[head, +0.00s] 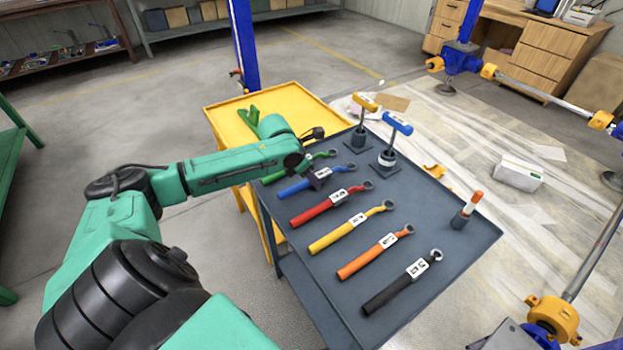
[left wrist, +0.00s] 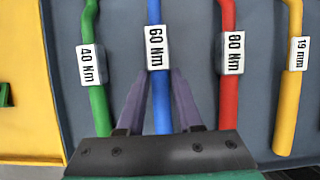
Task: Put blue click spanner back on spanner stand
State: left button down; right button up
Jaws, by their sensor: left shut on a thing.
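The blue click spanner (head: 304,184) is in the row of spanners on the dark grey trolley top (head: 420,200), between the green and red ones. Its white label reads 60 Nm in the left wrist view, where its blue handle (left wrist: 161,105) runs between my fingers. My left gripper (head: 313,180) is shut on this handle just below the label, and its two fingers (left wrist: 158,78) show on either side. I cannot tell whether the spanner rests on the surface or is slightly raised. No separate spanner stand can be told apart from the trolley top. My right gripper is out of view.
The green spanner (head: 300,167) and red spanner (head: 330,205) lie close on both sides. Yellow, orange and black spanners lie nearer. Yellow-headed (head: 364,103) and blue-headed (head: 397,124) upright tools stand at the back. A yellow table (head: 290,97) adjoins the trolley.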

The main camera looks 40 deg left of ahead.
pick_arm(q)
jog(key=c, duration=0.6)
grip_release()
jog(key=shift+p+v, duration=1.25)
jog(key=shift+v, duration=4.9)
